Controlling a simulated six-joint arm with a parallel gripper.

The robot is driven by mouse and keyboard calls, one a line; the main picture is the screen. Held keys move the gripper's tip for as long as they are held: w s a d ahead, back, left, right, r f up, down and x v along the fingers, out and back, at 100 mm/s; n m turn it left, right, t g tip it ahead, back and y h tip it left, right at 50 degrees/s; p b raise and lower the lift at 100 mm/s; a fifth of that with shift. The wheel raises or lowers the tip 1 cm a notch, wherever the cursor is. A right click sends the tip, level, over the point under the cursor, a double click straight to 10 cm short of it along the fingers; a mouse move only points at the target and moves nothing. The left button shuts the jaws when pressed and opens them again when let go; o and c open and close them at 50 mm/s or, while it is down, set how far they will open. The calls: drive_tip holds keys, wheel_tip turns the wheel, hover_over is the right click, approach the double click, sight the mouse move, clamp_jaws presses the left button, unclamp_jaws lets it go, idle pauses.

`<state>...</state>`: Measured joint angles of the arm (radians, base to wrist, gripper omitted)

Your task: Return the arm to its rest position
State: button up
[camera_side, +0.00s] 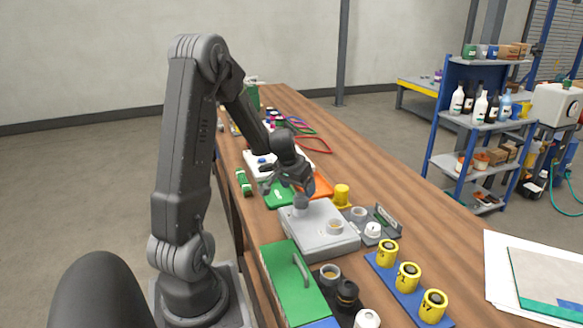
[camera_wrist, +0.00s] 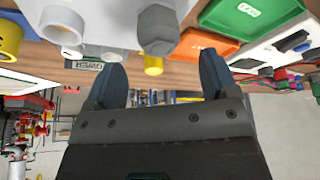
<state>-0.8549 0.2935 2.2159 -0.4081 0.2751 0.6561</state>
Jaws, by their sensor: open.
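My gripper (camera_side: 290,183) hangs over the far left part of the grey pump box (camera_side: 323,238) on the wooden bench, near a grey hex-topped fitting (camera_side: 300,203). In the wrist view my gripper (camera_wrist: 160,78) has its two dark fingers spread apart with nothing between them. The hex fitting (camera_wrist: 157,30) shows there just beyond the fingers, apart from them. A yellow cylinder (camera_wrist: 153,65) shows behind it, between the fingers.
A green panel with a handle (camera_side: 292,283) lies in front of the box. Yellow numbered cylinders (camera_side: 408,276) stand on a blue strip to the right. Green and orange trays (camera_side: 322,186) lie beyond the box. The bench's right side (camera_side: 420,205) is mostly clear.

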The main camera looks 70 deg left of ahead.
drive_tip(key=v, duration=1)
drive_tip(key=d+r+m+t+h, duration=0.1)
drive_tip(key=d+r+m, duration=0.15)
drive_tip(key=d, duration=0.65)
drive_tip(key=d+r+m, duration=0.1)
drive_tip(key=d+r, duration=0.2)
drive_tip(key=d, duration=0.6)
drive_tip(key=s+d+r+m+h, duration=0.1)
drive_tip(key=s+d+m, duration=0.2)
drive_tip(key=s+d, duration=0.5)
drive_tip(key=d, duration=0.3)
drive_tip(key=shift+d+r+t+h, duration=0.25)
drive_tip(key=shift+r+t+h, duration=0.05)
drive_tip(key=shift+t, duration=0.1)
